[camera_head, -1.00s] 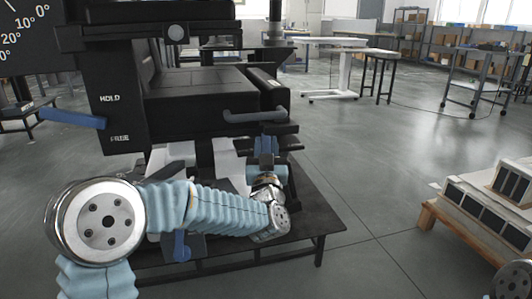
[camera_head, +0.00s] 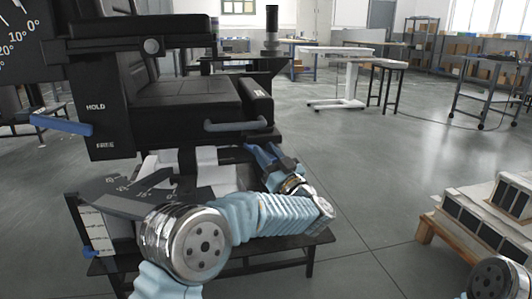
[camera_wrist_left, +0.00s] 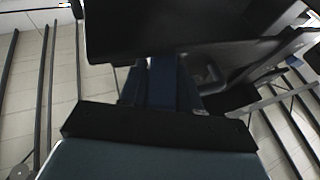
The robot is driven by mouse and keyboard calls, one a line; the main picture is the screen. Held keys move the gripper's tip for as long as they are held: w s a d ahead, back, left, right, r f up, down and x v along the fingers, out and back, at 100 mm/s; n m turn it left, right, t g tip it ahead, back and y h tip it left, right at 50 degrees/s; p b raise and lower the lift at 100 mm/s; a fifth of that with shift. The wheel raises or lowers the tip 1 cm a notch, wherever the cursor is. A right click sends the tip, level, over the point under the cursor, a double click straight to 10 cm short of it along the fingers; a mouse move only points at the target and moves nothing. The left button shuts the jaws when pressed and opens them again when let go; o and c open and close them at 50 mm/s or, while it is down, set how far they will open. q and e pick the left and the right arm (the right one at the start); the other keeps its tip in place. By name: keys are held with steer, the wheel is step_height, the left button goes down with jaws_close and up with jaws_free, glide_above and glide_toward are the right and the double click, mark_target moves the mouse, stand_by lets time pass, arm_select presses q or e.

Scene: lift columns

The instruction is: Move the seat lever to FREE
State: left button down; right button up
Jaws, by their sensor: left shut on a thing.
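The blue seat lever (camera_head: 62,124) sticks out left from a black upright panel (camera_head: 105,125) marked HOLD above and FREE below. Its inner end lies between the two words. A second, grey-blue handle (camera_head: 236,126) runs along the seat's front right edge. My left gripper (camera_head: 264,156) is below and right of that handle, tilted up to the left, away from the labelled lever. It is shut on a blue part, seen as a blue strip (camera_wrist_left: 162,82) between the fingers in the left wrist view; what it belongs to is unclear. My right gripper is out of view.
The black seat (camera_head: 180,105) fills the upper left above a low dark platform (camera_head: 285,243). A dark plate with angle marks (camera_head: 130,195) stands at lower left. A wooden pallet with pale boxes (camera_head: 475,215) is at right. Open floor lies between.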

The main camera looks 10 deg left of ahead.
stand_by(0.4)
arm_select(q)
steer(key=c, duration=0.9)
jaws_free()
steer(key=shift+w, duration=0.1)
steer(key=shift+d, duration=0.1)
steer(key=v, duration=1.3)
steer(key=shift+d+f, duration=0.25)
steer(key=shift+f, duration=0.05)
